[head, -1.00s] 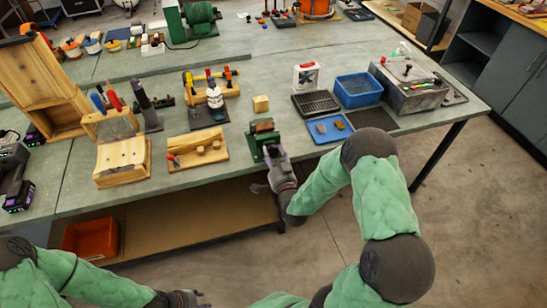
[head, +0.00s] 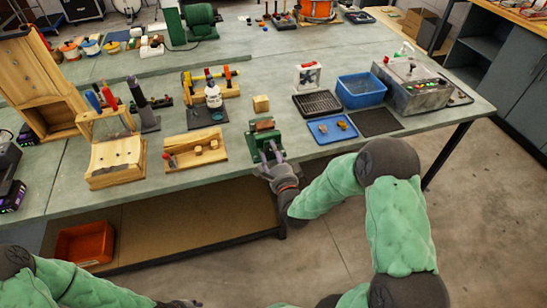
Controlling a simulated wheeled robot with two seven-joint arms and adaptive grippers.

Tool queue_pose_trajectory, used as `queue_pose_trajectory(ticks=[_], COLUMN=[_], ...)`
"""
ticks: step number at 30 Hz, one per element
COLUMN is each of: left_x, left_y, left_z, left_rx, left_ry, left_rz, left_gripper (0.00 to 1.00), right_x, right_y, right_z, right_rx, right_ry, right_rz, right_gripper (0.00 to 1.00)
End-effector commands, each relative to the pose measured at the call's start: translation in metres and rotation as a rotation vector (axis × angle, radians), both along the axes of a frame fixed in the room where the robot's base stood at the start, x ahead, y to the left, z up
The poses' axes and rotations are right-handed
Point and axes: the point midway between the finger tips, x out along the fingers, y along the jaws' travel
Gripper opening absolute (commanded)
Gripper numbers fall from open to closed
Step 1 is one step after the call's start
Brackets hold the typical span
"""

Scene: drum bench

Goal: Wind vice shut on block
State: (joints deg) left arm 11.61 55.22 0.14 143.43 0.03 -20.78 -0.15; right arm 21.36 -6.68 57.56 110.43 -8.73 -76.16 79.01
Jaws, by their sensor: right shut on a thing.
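The small green vice (head: 263,139) stands at the front edge of the bench, with a reddish-brown block (head: 263,125) at its top between the jaws. Any gap at the jaws is too small to make out. My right gripper (head: 271,160) is at the vice's near side, shut on its handle, which the fingers mostly hide. A paler wooden block (head: 261,104) sits on the bench just behind the vice. My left gripper (head: 183,303) is low at the bottom edge, away from the bench and partly cut off; its fingers are unclear.
A blue tray (head: 331,129) with small pieces lies right of the vice, with a dark mat (head: 376,122) beside it. A wooden tray (head: 195,152) lies to the left. A blue bin (head: 360,90) and a grey machine (head: 415,88) stand at the back right.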

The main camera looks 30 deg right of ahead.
Motion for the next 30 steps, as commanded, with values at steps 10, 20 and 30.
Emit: queue_pose_trajectory(ticks=[10,20,30], left_x=[0.000,0.000,0.000], left_y=[0.000,0.000,0.000], left_z=[-0.025,-0.048,-0.068], left_rx=[0.000,0.000,0.000], left_ry=[0.000,0.000,0.000], left_rz=[0.000,0.000,0.000], left_gripper=[0.40,0.40,0.40], right_x=[-0.002,-0.002,-0.002], right_y=[0.007,0.006,0.004], right_z=[-0.006,-0.004,-0.002], right_rx=[0.323,0.627,0.939], right_ry=[-0.065,-0.138,-0.214], right_rz=[0.015,0.013,0.010], right_gripper=[0.18,0.18,0.18])
